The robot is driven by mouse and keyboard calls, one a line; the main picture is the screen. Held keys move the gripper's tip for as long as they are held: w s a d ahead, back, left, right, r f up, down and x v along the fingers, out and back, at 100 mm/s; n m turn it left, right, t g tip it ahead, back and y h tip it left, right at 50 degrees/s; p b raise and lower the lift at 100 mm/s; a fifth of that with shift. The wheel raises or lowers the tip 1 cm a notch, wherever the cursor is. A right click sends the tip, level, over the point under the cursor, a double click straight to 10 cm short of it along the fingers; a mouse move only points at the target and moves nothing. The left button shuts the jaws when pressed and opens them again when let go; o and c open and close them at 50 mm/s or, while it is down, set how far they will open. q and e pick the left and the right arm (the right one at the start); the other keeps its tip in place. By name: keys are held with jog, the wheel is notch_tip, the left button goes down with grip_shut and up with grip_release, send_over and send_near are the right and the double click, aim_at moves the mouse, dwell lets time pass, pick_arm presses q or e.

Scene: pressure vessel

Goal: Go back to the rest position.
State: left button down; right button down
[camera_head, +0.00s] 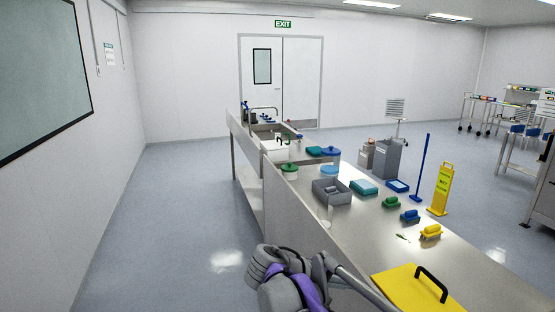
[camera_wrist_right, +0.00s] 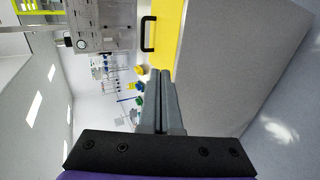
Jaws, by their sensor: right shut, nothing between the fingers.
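My right gripper (camera_wrist_right: 160,73) shows in the right wrist view with its two grey fingers together and nothing between them. Beyond the fingertips is a yellow board (camera_wrist_right: 168,40) with a black handle (camera_wrist_right: 146,36), seen sideways. In the head view a grey and purple arm link of mine (camera_head: 285,280) is at the bottom middle, beside the long steel bench, and the fingers of that arm are not visible. The same yellow board (camera_head: 408,290) lies on the near end of the bench. My left gripper is not in view.
The steel bench (camera_head: 350,222) runs away from me and carries a grey bin (camera_head: 331,191), several brushes, including a yellow one (camera_head: 430,232), and lidded tubs. A yellow floor sign (camera_head: 441,190) stands beyond it. The floor on the left (camera_head: 170,220) is clear.

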jog(key=s+d+f+y, duration=0.5)
jog(key=s+f, duration=0.2)
jog(key=s, duration=0.3)
jog(key=s+a+f+m+y, duration=0.1)
jog(key=s+a+f+y, duration=0.1)
jog(key=s+f, duration=0.3)
jog(key=s+a+f+m+t+y, duration=0.1)
jog(key=s+f+y, duration=0.3)
jog(key=s, duration=0.5)
notch_tip(320, 180, down, 2)
jog(key=shift+s+a+f+m+t+y, duration=0.25)
jog(key=shift+a+m, duration=0.2)
jog(key=shift+m, duration=0.35)
jog(key=shift+r, duration=0.1)
